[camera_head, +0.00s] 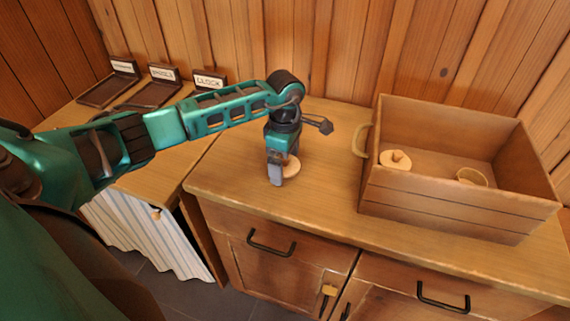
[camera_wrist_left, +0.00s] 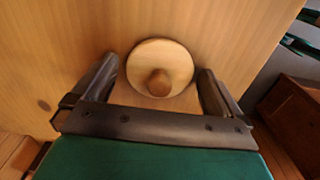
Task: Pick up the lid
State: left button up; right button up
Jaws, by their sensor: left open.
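The lid (camera_wrist_left: 172,58) is a round pale wooden disc with a darker knob, knob side up on the wooden counter. In the head view the lid (camera_head: 293,168) shows partly behind my left gripper (camera_head: 276,180), which points down over the counter and hides part of it. In the left wrist view my left gripper (camera_wrist_left: 160,72) is open, one finger on each side of the lid, with nothing held. I cannot tell how high the fingers are above the counter. My right gripper is not in view.
A wooden crate (camera_head: 455,219) stands on the right of the counter (camera_head: 235,181). Inside are a knobbed pale wooden piece (camera_head: 397,160) and a round hollow piece (camera_head: 472,178). Several dark labelled trays (camera_head: 150,92) lie at the far left. Wooden panelling closes off the back.

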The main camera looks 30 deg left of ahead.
pick_arm(q)
jog(key=shift+c, duration=0.4)
jog(key=c, duration=0.9)
